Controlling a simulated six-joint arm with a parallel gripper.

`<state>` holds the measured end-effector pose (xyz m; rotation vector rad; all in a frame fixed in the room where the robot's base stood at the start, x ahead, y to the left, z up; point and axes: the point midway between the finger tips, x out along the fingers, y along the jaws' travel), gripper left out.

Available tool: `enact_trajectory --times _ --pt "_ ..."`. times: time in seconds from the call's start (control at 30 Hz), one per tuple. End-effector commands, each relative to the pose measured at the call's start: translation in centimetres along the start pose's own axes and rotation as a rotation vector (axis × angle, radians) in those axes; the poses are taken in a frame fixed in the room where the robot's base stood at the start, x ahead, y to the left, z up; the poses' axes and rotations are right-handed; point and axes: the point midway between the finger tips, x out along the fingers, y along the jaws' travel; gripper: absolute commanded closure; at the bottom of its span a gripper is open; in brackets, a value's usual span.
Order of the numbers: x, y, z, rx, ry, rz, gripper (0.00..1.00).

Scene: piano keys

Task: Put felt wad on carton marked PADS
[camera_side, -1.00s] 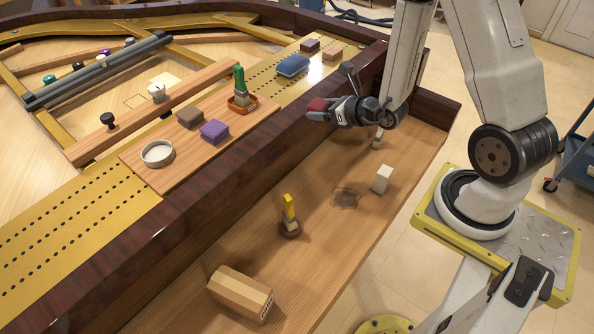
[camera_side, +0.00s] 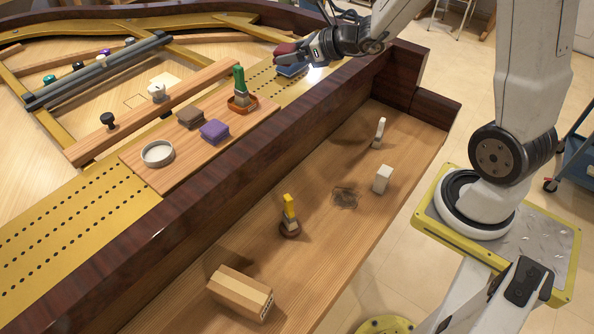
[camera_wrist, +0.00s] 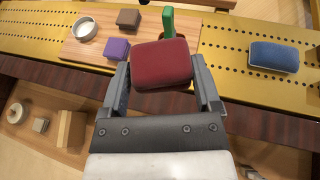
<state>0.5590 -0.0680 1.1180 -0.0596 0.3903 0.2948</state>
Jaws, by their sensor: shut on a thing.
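My gripper (camera_side: 298,50) is shut on a red felt wad (camera_wrist: 162,63), which is held between the two fingers in the wrist view. In the side view the wad (camera_side: 284,48) is partly hidden by the gripper and shows over the gold strip, close to a blue pad (camera_side: 291,70). A brown cardboard carton (camera_side: 238,290) rests on the lower wooden shelf at the front. Dark marking shows on its right end, too small to read.
A wooden board (camera_side: 185,150) holds a round white dish (camera_side: 157,153), brown and purple blocks and a green-handled brush (camera_side: 239,85). The dark rim (camera_side: 215,190) divides it from the shelf. A yellow-handled brush (camera_side: 289,210) and white block (camera_side: 382,179) stand on the shelf.

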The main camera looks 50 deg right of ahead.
Motion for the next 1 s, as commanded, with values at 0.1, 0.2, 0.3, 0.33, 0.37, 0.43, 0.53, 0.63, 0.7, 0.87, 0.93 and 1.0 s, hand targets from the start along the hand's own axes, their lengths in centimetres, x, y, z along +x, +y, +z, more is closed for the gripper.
enact_trajectory --times 0.1,0.2,0.3,0.33,0.37,0.43,0.53,0.63,0.7,0.87,0.93,1.0 --pt "-0.2 -0.2 1.2 -0.003 -0.003 0.003 0.73" --pt "-0.4 -0.4 2.1 -0.003 -0.003 0.001 0.73" --pt "0.2 0.5 1.8 -0.012 0.002 0.033 0.73" --pt "0.5 0.8 1.7 -0.016 0.002 0.044 0.73" --pt "0.7 1.1 1.6 -0.020 0.002 0.055 0.73" --pt "1.2 1.9 1.4 -0.031 0.002 0.082 0.73" --pt "1.9 3.0 1.0 -0.048 0.001 0.121 0.73" --pt "2.8 4.3 0.5 -0.067 0.002 0.168 0.73" --pt "3.4 5.5 0.1 -0.083 0.002 0.207 0.73" --pt "5.1 9.1 -1.3 -0.130 0.004 0.324 0.73" --pt "6.0 11.3 -2.2 -0.158 0.004 0.393 0.73" --pt "6.7 13.7 -3.2 -0.188 0.004 0.467 0.73"
